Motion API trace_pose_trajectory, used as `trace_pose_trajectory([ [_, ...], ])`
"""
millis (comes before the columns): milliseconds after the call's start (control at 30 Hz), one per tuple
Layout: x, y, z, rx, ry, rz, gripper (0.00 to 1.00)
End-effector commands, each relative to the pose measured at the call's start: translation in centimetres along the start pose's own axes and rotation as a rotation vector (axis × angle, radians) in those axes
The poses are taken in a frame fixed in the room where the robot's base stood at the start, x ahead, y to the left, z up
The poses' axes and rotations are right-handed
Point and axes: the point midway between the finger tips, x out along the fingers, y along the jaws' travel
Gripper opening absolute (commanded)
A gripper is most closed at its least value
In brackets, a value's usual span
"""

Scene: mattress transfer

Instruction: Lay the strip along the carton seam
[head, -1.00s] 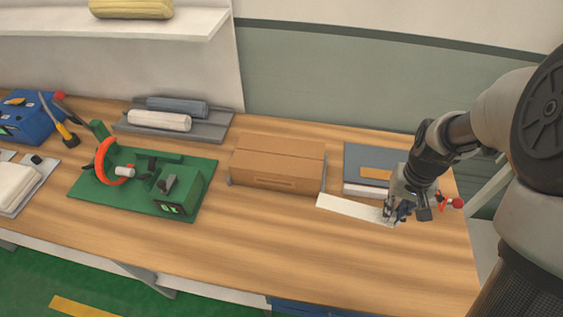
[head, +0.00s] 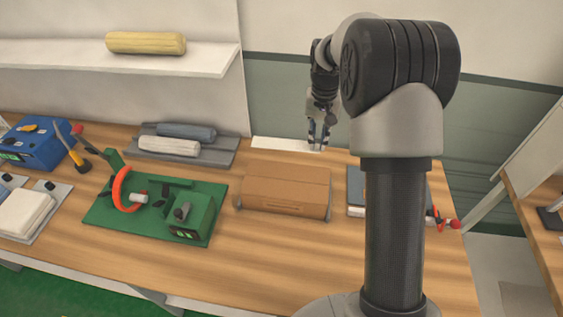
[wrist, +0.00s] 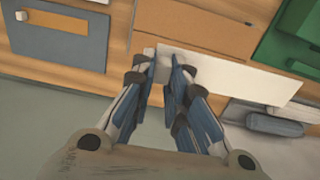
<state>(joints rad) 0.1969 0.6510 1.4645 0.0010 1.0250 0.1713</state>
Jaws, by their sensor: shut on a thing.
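The closed brown carton (head: 287,185) sits on the workbench, with a seam line running lengthwise along its top. The flat white strip (head: 280,144) shows beyond the carton's far edge, stretching left from my gripper (head: 318,146). My gripper is shut on the strip's right end. In the wrist view the strip (wrist: 235,77) runs right from between the fingertips (wrist: 165,62) and crosses in front of the lower edge of the carton (wrist: 200,22). The strip appears held up, apart from the carton's seam; its exact height is hard to tell.
A green fixture (head: 158,207) with an orange ring stands left of the carton. A grey tray with rolls (head: 180,150) lies behind it. A blue-grey box (head: 355,185) is at the right, partly hidden by my arm. The bench front is clear.

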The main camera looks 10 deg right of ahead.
Motion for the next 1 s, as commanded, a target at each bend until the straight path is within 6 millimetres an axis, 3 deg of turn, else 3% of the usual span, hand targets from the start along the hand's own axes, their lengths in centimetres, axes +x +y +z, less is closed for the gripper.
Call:
trace_pose_trajectory([
  [67, -0.7, 0.4, -0.6, 0.018, -0.002, 0.0, 0.04],
  [167, 0.0, 0.7, -0.9, 0.028, -0.004, 0.0, 0.04],
  [700, 13.2, 0.7, -0.9, 0.028, -0.003, 0.0, 0.04],
  [1000, 15.7, 0.7, -0.9, 0.028, -0.002, 0.0, 0.04],
])
